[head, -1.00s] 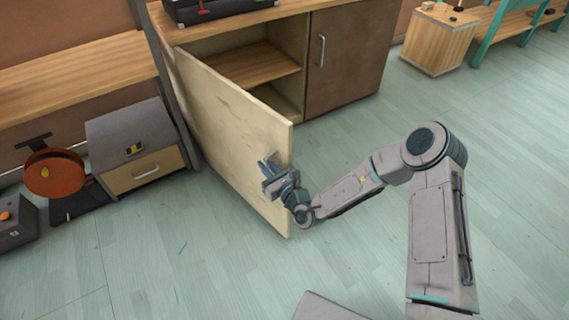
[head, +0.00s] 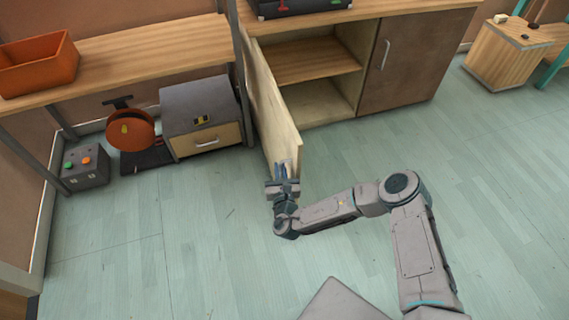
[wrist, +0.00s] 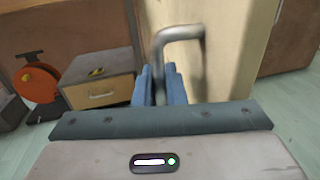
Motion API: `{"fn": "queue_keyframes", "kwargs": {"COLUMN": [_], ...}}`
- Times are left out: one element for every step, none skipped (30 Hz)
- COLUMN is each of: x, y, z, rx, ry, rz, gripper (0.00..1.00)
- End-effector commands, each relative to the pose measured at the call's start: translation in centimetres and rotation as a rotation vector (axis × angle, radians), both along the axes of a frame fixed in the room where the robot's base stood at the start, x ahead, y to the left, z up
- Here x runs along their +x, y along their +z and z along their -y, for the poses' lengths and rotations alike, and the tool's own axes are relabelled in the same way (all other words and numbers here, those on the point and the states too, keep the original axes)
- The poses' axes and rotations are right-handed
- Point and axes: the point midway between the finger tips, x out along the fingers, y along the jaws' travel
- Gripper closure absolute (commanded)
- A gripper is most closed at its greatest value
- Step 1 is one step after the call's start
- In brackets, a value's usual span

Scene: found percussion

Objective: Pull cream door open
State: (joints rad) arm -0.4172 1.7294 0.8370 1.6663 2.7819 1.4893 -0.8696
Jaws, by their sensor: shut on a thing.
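The cream door (head: 268,108) is hinged at the left side of the wooden cabinet and stands wide open, jutting toward me in the head view. The cabinet's inside, with a shelf (head: 305,62), is exposed. My gripper (head: 284,172) is at the free edge of the door. In the wrist view the blue fingers (wrist: 160,84) are shut on the door's grey metal handle (wrist: 178,34), and the cream door (wrist: 215,55) fills the area to the right of it. The lower part of the handle is hidden between the fingers.
A brown door (head: 385,65) closes the cabinet's right half. Left of the cream door stand a grey drawer unit (head: 205,115), an orange round thing (head: 130,130) and a grey button box (head: 86,167). An orange bin (head: 38,65) sits on the bench. The floor in front is clear.

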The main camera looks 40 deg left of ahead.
Motion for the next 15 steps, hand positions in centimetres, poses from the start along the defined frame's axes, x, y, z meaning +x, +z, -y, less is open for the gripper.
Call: {"fn": "queue_keyframes", "kwargs": {"x": [-0.29,-0.35,-0.42,-0.45,-0.47,-0.50,-0.52,-0.53,-0.54,-0.55,-0.55,-0.55,-0.55,-0.55,-0.55], "y": [0.27,0.25,0.23,0.20,0.18,0.15,0.13,0.12,0.10,0.10,0.09,0.09,0.09,0.09,0.09], "z": [-0.22,-0.30,-0.37,-0.42,-0.46,-0.49,-0.51,-0.52,-0.54,-0.54,-0.55,-0.55,-0.55,-0.55,-0.54], "rx": [0.003,0.003,0.003,0.004,0.004,0.003,0.003,0.003,0.003,0.003,0.003,0.003,0.003,0.003,0.003], "ry": [-0.001,-0.002,-0.003,-0.004,-0.004,-0.005,-0.005,-0.005,-0.005,-0.004,-0.004,-0.004,-0.004,-0.004,-0.004], "rz": [0.000,0.000,0.000,0.001,0.001,0.001,0.001,0.001,0.001,0.001,0.001,0.001,0.001,0.001,0.001], "gripper": [1.00,1.00,1.00,1.00,1.00,1.00,1.00,1.00,1.00,1.00,1.00,1.00,1.00,1.00,1.00]}}
